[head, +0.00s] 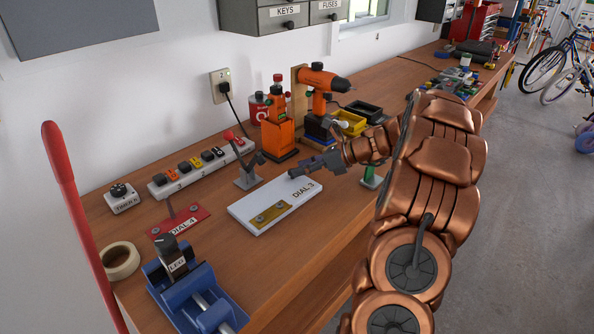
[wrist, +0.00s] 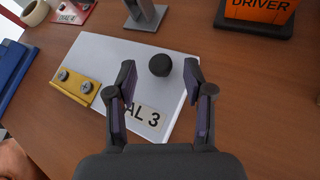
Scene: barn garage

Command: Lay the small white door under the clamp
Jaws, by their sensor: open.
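The small white door (head: 262,207) lies flat on the wooden bench, with a yellow hinge plate and a "DIAL 3" label. In the wrist view the door (wrist: 105,55) carries a round black knob (wrist: 160,65) near its edge. My gripper (head: 297,172) is over the door's far right end. In the wrist view my gripper (wrist: 160,75) is open, with its fingers on either side of the knob; I cannot tell whether they touch it. The grey clamp (head: 246,178) with a red-tipped lever stands just behind the door, apart from it.
A red "DIAL 4" plate (head: 180,221) lies left of the door. A blue vise (head: 195,295) and a tape roll (head: 120,261) are at the near left. A power strip (head: 200,168) and an orange driver (head: 279,135) stand behind.

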